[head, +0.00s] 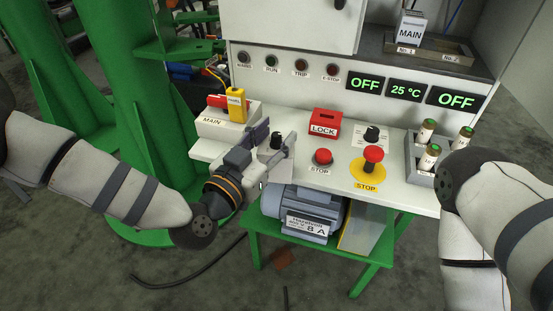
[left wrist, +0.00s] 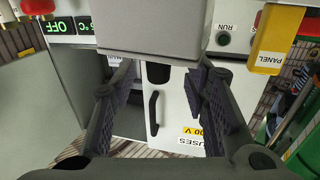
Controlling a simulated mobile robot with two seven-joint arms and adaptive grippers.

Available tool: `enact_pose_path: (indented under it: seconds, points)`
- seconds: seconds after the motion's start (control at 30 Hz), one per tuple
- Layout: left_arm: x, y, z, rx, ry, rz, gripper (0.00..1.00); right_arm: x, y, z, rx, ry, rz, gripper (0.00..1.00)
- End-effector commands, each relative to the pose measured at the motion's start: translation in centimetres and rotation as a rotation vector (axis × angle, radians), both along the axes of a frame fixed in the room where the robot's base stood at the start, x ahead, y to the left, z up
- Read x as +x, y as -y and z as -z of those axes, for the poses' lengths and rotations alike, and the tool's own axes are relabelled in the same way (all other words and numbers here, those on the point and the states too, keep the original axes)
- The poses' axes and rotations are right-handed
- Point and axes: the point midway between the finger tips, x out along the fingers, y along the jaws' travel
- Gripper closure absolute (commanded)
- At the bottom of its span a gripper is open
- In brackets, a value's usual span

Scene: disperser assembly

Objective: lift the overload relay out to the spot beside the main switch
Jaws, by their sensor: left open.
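No part is readably marked as the overload relay, so I cannot tell which it is. A white box labelled MAIN (head: 212,122) stands at the panel's left end, with a yellow piece marked PANEL (head: 236,104) upright on it; the yellow piece also shows in the left wrist view (left wrist: 276,42). A white block labelled MAIN (head: 410,28) stands in a tray at the upper right. My left gripper (head: 276,150) is open over the desk, right of the white box, by a black knob (head: 277,140). In the left wrist view nothing is clearly held between the fingers (left wrist: 165,100).
A red LOCK block (head: 325,122), red STOP buttons (head: 373,155) and another black knob (head: 372,133) stand on the desk. Several cylindrical fuses (head: 431,157) stand in a grey holder at right. A motor (head: 302,212) sits below. My right arm covers the lower right.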

Motion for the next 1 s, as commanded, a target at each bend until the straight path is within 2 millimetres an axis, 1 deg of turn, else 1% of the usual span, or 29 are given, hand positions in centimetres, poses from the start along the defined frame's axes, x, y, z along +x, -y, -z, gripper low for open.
enact_pose_path:
  seconds: [0.03, 0.1, 0.27, 0.3, 0.47, 0.5, 0.87, 0.93, 1.0]
  points:
    - [0.51, 0.3, 0.14, 0.0, -0.001, -0.001, 0.59, -0.1, 0.01, 0.12, 0.0, -0.003, 0.0, 0.53]
    - [0.85, 0.54, 0.08, 0.0, -0.001, 0.0, 0.59, -0.12, 0.01, 0.12, 0.0, -0.004, 0.0, 0.53]
    - [0.89, 0.56, 0.01, 0.0, -0.001, 0.0, 0.59, -0.11, 0.01, 0.1, 0.0, -0.003, 0.0, 0.53]
    - [0.88, 0.55, 0.01, 0.0, -0.001, 0.0, 0.61, -0.1, 0.01, 0.1, 0.0, -0.003, 0.0, 0.53]
    - [0.86, 0.54, 0.02, 0.0, -0.001, 0.001, 0.97, -0.1, 0.01, 0.1, 0.0, -0.003, 0.0, 0.53]
    - [0.86, 0.54, 0.02, 0.0, -0.001, 0.001, 1.0, -0.1, 0.01, 0.1, 0.0, -0.003, 0.0, 0.53]
    - [0.83, 0.57, 0.0, -0.001, -0.002, 0.001, 1.0, -0.1, 0.01, 0.1, 0.0, -0.003, 0.0, 0.53]
    - [0.83, 0.58, -0.2, -0.001, -0.002, 0.002, 1.0, -0.05, 0.0, 0.04, 0.0, -0.002, 0.0, 0.53]
    - [0.85, 0.59, -0.84, -0.002, 0.001, 0.002, 1.0, 0.07, 0.0, -0.1, 0.0, 0.002, 0.0, 0.53]
